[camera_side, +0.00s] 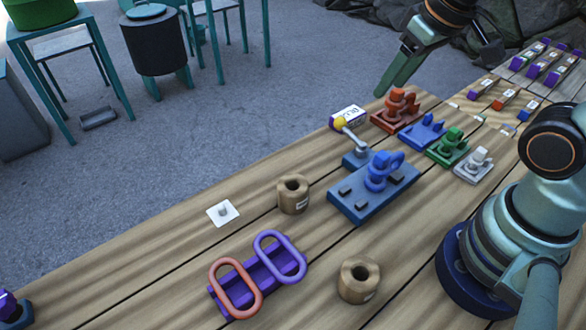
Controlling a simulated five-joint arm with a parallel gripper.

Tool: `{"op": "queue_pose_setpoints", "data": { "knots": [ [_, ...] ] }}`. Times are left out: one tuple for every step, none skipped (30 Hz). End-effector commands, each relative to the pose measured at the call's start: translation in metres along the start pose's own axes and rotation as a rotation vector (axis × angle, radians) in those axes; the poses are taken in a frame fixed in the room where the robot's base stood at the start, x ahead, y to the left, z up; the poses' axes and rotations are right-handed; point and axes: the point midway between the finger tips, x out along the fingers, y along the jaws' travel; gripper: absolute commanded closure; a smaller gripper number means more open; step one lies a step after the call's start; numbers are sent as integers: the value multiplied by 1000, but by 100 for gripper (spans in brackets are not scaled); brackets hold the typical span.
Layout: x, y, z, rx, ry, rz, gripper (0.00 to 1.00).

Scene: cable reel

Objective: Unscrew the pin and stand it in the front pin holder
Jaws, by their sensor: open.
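A blue shackle (383,168) stands on a blue base plate (375,190) in the middle of the table. Its pin is too small to tell apart from the shackle. Two round wooden holders, each with a hole in the top, look empty. One (293,196) stands left of the base plate and the other (358,281) nearer the bottom edge. I cannot tell which is called front. My gripper (394,76) is open and empty, high at the top of the view, apart from the shackle.
A yellow-knobbed lever (342,124) rises behind the base plate. Red (397,108), blue (424,130), green (448,146) and white (474,164) shackles stand behind and right. Purple and orange links (258,268) lie in front. A white square (222,213) lies left.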

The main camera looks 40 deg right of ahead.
Motion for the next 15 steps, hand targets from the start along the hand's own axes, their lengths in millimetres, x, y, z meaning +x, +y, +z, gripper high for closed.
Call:
{"op": "queue_pose_setpoints", "data": {
  "knots": [
    [9, -3, 7, -2, -68, -2, 44],
    [13, -4, 10, -1, -104, -3, 44],
    [19, -6, 16, -1, -154, -3, 44],
    [23, -8, 19, -1, -188, -3, 44],
    [26, -9, 23, -1, -221, -2, 44],
    [30, -10, 27, -1, -261, -1, 44],
    [33, -11, 30, 0, -287, 1, 44],
    [35, -12, 33, 0, -311, 2, 44],
    [37, -13, 36, 0, -337, 4, 44],
    [38, -14, 38, 0, -351, 4, 44],
    [40, -14, 39, 0, -363, 5, 44],
    [41, -15, 41, 0, -374, 6, 44],
    [42, -15, 42, 0, -380, 7, 44],
    [43, -15, 42, 0, -383, 7, 44],
    [45, -15, 43, 0, -384, 7, 44]
  ]
}}
